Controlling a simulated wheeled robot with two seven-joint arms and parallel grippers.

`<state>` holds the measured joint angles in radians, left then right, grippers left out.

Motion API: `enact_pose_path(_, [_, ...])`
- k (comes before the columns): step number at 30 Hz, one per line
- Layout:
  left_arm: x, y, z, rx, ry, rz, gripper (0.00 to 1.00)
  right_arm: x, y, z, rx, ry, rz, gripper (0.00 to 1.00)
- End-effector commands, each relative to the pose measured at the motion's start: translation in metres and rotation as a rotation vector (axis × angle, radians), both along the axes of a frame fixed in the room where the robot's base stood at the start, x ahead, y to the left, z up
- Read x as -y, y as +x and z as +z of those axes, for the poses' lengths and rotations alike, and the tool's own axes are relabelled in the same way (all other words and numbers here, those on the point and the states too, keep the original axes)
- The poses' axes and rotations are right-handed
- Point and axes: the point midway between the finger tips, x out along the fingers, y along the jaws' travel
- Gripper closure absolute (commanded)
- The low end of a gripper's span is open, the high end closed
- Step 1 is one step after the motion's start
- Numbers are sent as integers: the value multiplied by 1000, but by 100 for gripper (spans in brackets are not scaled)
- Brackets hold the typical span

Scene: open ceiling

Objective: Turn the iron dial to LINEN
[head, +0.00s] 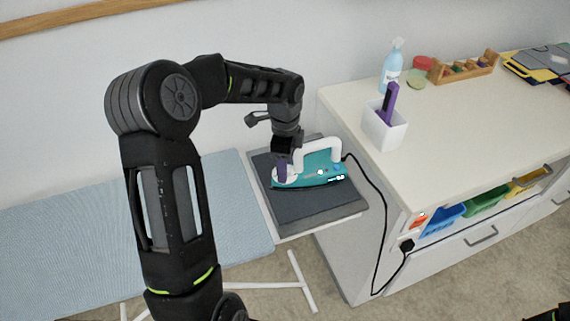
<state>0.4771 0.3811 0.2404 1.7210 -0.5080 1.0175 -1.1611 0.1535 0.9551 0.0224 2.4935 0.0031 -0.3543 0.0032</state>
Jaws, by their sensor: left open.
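The teal iron (315,171) with a white handle (322,146) rests on a dark grey pad (310,206) at the right end of the ironing board. A round white part (286,178) shows at the iron's left end, under my left gripper (282,170). My left gripper points down at that end, with its jaws open. My right gripper is not seen.
The light blue ironing board (60,240) extends left. A white cabinet (450,140) at right bears a white cup (385,128), a spray bottle (391,72) and a wooden rack (464,69). A black cord (384,215) runs from the iron to the cabinet's front socket.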

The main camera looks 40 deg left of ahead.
Motion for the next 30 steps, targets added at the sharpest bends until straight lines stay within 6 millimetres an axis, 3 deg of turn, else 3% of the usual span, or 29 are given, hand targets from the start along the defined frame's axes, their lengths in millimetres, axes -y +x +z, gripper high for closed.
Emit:
enact_pose_path(5, [-1, 1, 13, 5, 2, 0, 48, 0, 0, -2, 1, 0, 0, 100])
enact_pose_path(18, [0, 1, 74, 2, 1, 0, 48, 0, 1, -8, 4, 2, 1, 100])
enact_pose_path(30, [-2, 0, 74, 0, 0, 4, 47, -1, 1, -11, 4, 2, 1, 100])
